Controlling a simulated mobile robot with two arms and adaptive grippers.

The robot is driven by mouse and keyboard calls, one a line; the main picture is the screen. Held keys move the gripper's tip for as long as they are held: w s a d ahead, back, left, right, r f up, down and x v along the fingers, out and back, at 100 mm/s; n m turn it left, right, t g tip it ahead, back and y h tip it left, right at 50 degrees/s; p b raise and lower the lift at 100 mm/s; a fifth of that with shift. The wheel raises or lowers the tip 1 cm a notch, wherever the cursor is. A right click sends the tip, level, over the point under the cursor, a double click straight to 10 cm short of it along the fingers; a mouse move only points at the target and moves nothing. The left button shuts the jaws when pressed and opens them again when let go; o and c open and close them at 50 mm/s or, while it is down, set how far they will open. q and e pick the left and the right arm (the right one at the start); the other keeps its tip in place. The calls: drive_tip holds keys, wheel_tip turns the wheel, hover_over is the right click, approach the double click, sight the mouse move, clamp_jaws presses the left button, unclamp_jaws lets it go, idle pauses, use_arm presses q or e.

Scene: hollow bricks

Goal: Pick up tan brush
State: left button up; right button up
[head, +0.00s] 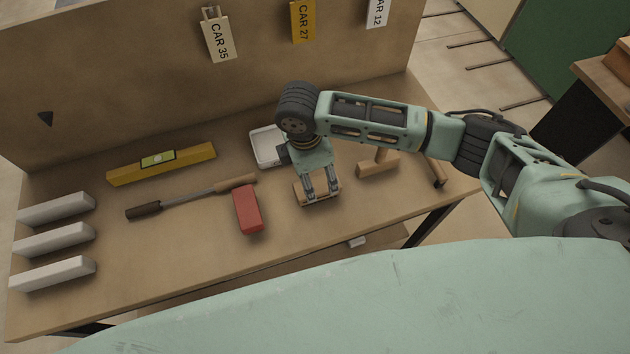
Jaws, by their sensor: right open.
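The tan brush, seen as a small tan block (318,201), lies on the wooden workbench (190,245) right of the red brick. My right gripper (321,191) points down over it, its fingers open at the block. The gripper hides part of the block, and I cannot tell whether the fingers touch it. My left gripper is not in view.
A red brick (248,209) lies left of the gripper, and a white tray (262,148) stands behind it. A tan block with an upright handle (378,167) and a dark-headed tool (437,173) lie to the right. A long-handled tool (190,200), yellow level (195,160) and pale bricks (55,240) lie left.

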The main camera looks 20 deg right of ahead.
sight(317, 185)
drive_tip(key=f, duration=0.1)
drive_tip(key=f+p, duration=0.1)
drive_tip(key=f, duration=0.1)
drive_tip(key=shift+s+d, duration=0.2)
drive_tip(key=shift+s, duration=0.05)
drive_tip(key=shift+w+f+p, duration=0.2)
drive_tip(key=shift+f+p, duration=0.15)
drive_tip(key=shift+f, duration=0.8)
drive_tip(key=shift+d+f, duration=0.1)
drive_tip(key=shift+f, duration=0.1)
drive_tip(key=c, duration=0.9)
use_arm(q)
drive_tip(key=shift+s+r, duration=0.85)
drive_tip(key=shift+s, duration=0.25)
use_arm(e)
drive_tip(key=c, duration=0.4)
